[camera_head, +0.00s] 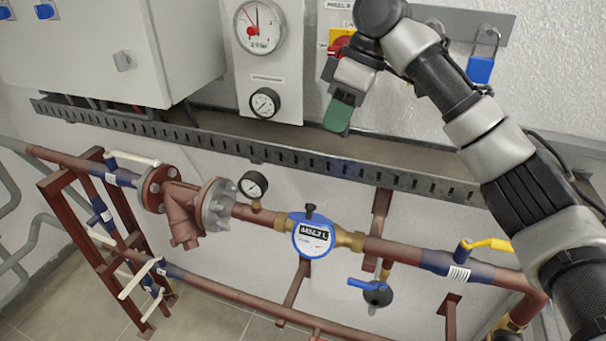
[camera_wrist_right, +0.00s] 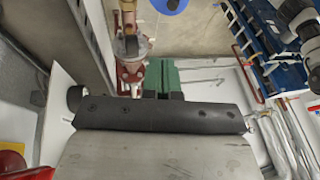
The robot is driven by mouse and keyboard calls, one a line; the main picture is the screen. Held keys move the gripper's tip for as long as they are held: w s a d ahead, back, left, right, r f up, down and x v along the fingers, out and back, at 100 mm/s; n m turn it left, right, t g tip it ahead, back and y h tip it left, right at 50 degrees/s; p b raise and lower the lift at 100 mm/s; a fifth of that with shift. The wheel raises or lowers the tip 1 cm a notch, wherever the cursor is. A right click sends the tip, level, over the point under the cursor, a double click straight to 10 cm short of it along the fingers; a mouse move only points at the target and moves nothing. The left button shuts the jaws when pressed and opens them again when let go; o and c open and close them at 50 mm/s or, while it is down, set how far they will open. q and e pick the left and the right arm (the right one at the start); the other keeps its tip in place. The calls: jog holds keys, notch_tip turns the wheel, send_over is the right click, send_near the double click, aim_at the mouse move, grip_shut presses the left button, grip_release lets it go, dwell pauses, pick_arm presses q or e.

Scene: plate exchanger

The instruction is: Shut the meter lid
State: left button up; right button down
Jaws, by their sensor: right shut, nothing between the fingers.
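The blue water meter (camera_head: 298,240) sits in the lower pipe run in the head view, between brass couplings. Its face with a digit display is uncovered. A small dark piece (camera_head: 310,209) stands up at its top edge; it looks like the raised lid seen nearly edge-on, but I cannot be sure. In the right wrist view part of a blue round thing, likely the meter (camera_wrist_right: 166,5), shows at the top edge. My right gripper (camera_head: 338,115) has green fingers, shut and empty, above and right of the meter, in front of the panel. Its fingers also show in the wrist view (camera_wrist_right: 163,77). My left gripper is out of view.
A perforated cable tray (camera_head: 280,161) runs across the wall between my right gripper and the meter. A small gauge (camera_head: 254,185) stands left of the meter. A blue-handled valve (camera_head: 378,293) and a yellow-handled valve (camera_head: 487,244) are to its right. A blue padlock (camera_head: 480,69) hangs above.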

jog(key=p, duration=0.4)
send_over(314, 217)
jog(key=f, duration=1.1)
jog(key=shift+w+f, duration=0.1)
jog(key=shift+w, duration=0.3)
jog(key=shift+s+f+p, duration=0.35)
jog(key=shift+f, duration=0.1)
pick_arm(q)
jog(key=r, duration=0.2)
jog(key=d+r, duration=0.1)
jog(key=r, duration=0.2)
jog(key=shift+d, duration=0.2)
pick_arm(e)
jog(key=shift+a+f, duration=0.1)
jog(key=shift+f, duration=0.05)
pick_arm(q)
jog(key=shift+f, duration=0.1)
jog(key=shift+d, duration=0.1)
pick_arm(e)
jog(key=shift+a, duration=0.15)
